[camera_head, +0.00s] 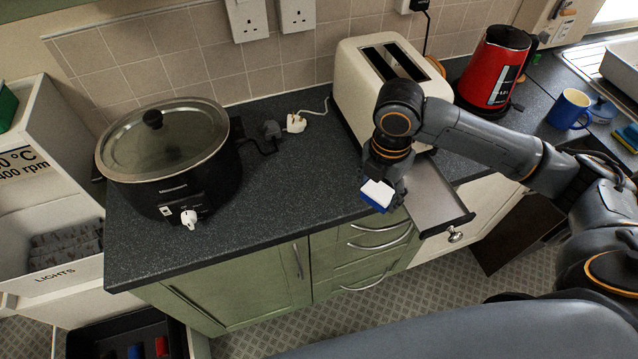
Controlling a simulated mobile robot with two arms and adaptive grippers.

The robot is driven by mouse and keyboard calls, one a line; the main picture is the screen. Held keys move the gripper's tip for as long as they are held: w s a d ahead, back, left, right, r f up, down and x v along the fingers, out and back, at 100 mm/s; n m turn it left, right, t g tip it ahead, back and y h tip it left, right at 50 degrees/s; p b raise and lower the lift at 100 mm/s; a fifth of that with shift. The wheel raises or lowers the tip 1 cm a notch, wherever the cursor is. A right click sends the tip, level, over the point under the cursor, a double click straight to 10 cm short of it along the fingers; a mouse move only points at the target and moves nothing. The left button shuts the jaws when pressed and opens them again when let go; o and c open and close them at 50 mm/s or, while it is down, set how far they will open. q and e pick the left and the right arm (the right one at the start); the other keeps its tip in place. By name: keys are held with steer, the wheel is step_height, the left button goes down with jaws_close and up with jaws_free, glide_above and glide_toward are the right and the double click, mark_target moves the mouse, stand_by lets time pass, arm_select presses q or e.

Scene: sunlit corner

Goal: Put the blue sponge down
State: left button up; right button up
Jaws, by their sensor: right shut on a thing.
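The blue sponge (377,195) shows as a small block with a white face and a blue edge, in the head view near the counter's front edge. My right gripper (384,182) is shut on it and holds it, pointing down, in front of the cream toaster. The fingers partly hide the sponge. I cannot tell how high it is above the counter. My left gripper is not in view.
A black slow cooker (175,185) stands at left on the dark worktop (285,190). A cream toaster (350,95) stands behind my gripper, and a flat grey tray (435,200) juts out beside it. A red kettle (495,70) and blue mug (568,108) are at right. The worktop's middle is clear.

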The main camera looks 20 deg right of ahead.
step_height(320, 180, up, 5)
steer(key=w+d+n, duration=0.2)
steer(key=n, duration=0.8)
steer(key=n+p, duration=0.3)
steer(key=p, duration=0.3)
glide_above(320, 187)
steer(key=f, duration=0.7)
steer(key=shift+s+d, duration=0.3)
steer(key=shift+w+a+f, duration=0.2)
steer(key=shift+a+f, duration=0.1)
steer(key=shift+f, duration=0.2)
step_height(320, 187, down, 3)
steer(key=shift+p, duration=1)
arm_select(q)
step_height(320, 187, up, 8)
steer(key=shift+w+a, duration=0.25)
arm_select(e)
steer(key=shift+f, duration=0.2)
